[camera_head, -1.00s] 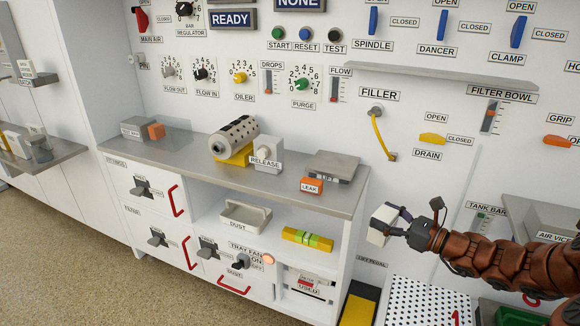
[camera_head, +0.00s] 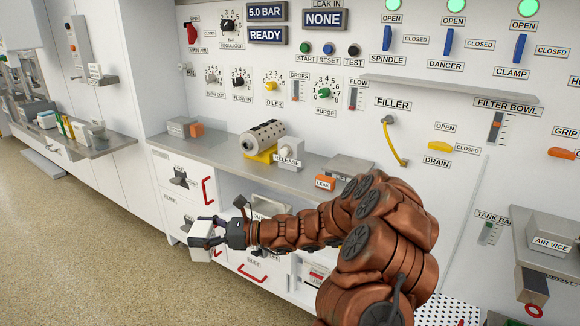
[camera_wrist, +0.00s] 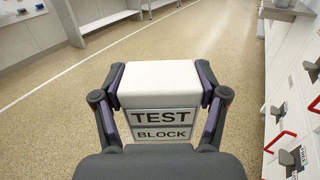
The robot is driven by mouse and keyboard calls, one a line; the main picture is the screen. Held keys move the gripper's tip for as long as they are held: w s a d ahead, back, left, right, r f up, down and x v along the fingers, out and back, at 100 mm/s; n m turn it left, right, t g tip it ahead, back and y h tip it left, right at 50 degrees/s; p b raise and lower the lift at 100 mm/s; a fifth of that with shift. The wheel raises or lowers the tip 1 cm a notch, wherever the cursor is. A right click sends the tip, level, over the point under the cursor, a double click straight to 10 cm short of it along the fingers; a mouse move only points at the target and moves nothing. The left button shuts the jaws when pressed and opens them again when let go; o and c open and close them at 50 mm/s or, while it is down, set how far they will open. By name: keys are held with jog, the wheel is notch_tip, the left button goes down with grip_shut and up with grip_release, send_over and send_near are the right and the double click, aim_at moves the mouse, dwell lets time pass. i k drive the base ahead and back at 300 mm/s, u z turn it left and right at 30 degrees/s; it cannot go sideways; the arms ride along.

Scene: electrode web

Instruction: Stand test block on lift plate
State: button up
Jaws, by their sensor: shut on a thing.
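The white test block (camera_head: 200,240) is between the fingers of my gripper (camera_head: 208,230), held in the air in front of the cabinet drawers. In the wrist view the block (camera_wrist: 158,80) faces me with its TEST BLOCK label, and my gripper (camera_wrist: 160,98) is shut on its two sides. A low grey plate (camera_head: 347,167) sits on the right part of the counter behind my arm; its label is not readable, so I cannot be sure that it is the lift plate. My gripper is well to the left of this plate and lower.
The counter (camera_head: 225,162) carries a perforated cylinder (camera_head: 263,138) on a yellow base, a RELEASE box (camera_head: 289,152) and an orange LEAK block (camera_head: 325,183). Red drawer handles (camera_head: 208,191) stick out near my gripper. Open floor (camera_head: 90,240) lies to the left.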

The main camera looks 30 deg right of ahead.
aim_at(349, 164)
jog(key=u, duration=1.35)
jog(key=k, duration=1.2)
jog(key=z, duration=1.65)
jog(key=i, duration=0.2)
jog(key=u, duration=0.05)
